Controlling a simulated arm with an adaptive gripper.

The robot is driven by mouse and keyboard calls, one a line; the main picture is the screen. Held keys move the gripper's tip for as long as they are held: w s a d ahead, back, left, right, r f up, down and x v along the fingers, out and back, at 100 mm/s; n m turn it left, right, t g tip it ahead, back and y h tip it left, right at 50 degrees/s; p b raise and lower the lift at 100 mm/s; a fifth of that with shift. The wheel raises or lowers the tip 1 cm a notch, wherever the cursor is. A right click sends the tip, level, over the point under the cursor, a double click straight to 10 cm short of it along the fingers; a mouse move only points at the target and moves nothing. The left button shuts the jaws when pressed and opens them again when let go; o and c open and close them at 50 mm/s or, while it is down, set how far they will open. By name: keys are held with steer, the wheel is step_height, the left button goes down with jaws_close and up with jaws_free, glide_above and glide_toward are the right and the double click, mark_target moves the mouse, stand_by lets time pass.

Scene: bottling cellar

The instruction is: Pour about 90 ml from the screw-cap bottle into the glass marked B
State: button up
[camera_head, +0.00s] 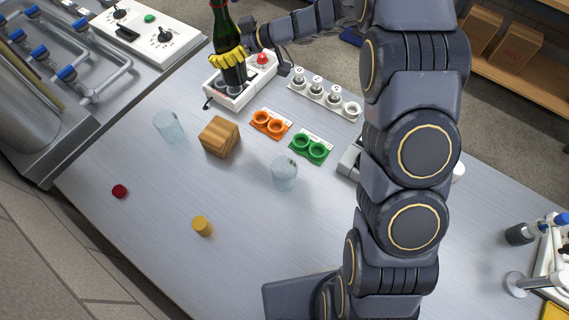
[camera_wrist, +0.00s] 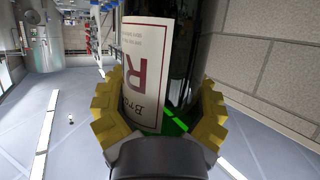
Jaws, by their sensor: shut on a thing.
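My gripper (camera_head: 229,57) has yellow fingers shut around a dark green bottle (camera_head: 222,28), held upright or nearly so at the back of the table. In the wrist view the bottle (camera_wrist: 185,60) fills the middle between the yellow fingers (camera_wrist: 160,120), and its white label (camera_wrist: 147,70) reads with a large R. Two clear glasses stand on the table: one at the left (camera_head: 169,127) and one near the middle (camera_head: 284,172). No letter is readable on either glass, and both look empty.
A white device with a red button (camera_head: 262,59) stands beneath the bottle. A wooden block (camera_head: 219,137), orange holder (camera_head: 270,123), green holder (camera_head: 311,147), and white rack (camera_head: 325,96) stand nearby. A red cap (camera_head: 119,191) and yellow cylinder (camera_head: 202,226) lie on the clear front left.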

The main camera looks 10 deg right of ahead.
steer(key=shift+s+d+n+g, duration=0.1)
steer(key=shift+d+n+g, duration=0.4)
steer(key=shift+d+g, duration=0.1)
steer(key=s+d+f+n+g, duration=0.3)
steer(key=s+d+n+g, duration=0.2)
steer(key=s+n+g, duration=0.4)
step_height(320, 180, down, 12)
steer(key=m, duration=0.1)
steer(key=shift+s+f+h, duration=0.25)
steer(key=shift+s+h, duration=0.05)
steer(key=shift+s, duration=0.1)
steer(key=shift+a, duration=0.1)
steer(key=shift+t, duration=0.3)
